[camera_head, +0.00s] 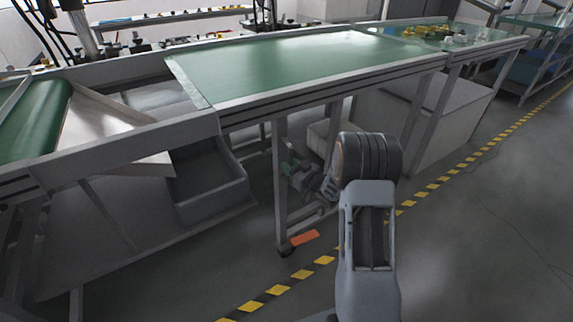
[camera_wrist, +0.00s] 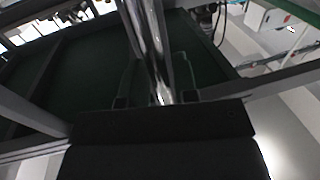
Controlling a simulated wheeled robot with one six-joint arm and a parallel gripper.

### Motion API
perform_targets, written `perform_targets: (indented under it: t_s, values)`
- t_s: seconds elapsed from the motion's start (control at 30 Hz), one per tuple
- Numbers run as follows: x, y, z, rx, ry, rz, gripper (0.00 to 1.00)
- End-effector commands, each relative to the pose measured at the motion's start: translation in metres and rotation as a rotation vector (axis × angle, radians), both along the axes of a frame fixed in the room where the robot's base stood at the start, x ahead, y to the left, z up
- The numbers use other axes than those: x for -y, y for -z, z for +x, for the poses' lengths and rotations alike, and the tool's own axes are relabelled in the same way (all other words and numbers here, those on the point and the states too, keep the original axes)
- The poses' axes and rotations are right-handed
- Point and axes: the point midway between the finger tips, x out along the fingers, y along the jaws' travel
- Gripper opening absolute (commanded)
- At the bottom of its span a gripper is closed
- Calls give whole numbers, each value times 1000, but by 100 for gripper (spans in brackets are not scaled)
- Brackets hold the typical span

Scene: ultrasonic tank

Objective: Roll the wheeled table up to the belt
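The wheeled table (camera_head: 290,62) has a green top and a grey metal frame. One leg (camera_head: 280,170) stands on a caster (camera_head: 285,250) with an orange pedal (camera_head: 305,238). The belt (camera_head: 35,118) is a green roller-ended conveyor at the left, with a visible gap between it and the green top. My gripper (camera_head: 300,178) is below the table's front edge, beside that leg, partly hidden by my wrist. In the wrist view, my gripper's fingers (camera_wrist: 158,97) stand apart on either side of a shiny metal post (camera_wrist: 150,45). Contact with the post cannot be told.
A sloping metal chute (camera_head: 100,125) and a grey bin (camera_head: 208,180) lie between belt and table. A light cabinet (camera_head: 440,125) stands under the right part. Yellow-black floor tape (camera_head: 435,184) runs along the front; the floor at right is clear.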

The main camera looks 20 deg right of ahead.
Motion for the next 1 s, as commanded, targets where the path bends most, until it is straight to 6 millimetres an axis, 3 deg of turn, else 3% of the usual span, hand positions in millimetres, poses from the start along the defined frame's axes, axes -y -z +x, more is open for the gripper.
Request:
perform_targets:
  t_s: [0.2, 0.6, 0.9, 1.0]
  values:
    - [-8, 0, 17, 0, 0, -1, 27]
    - [-10, 0, 20, 0, 1, 0, 27]
    - [-9, 0, 20, 0, 1, -1, 0]
    - [-9, 0, 20, 0, 1, -1, 0]
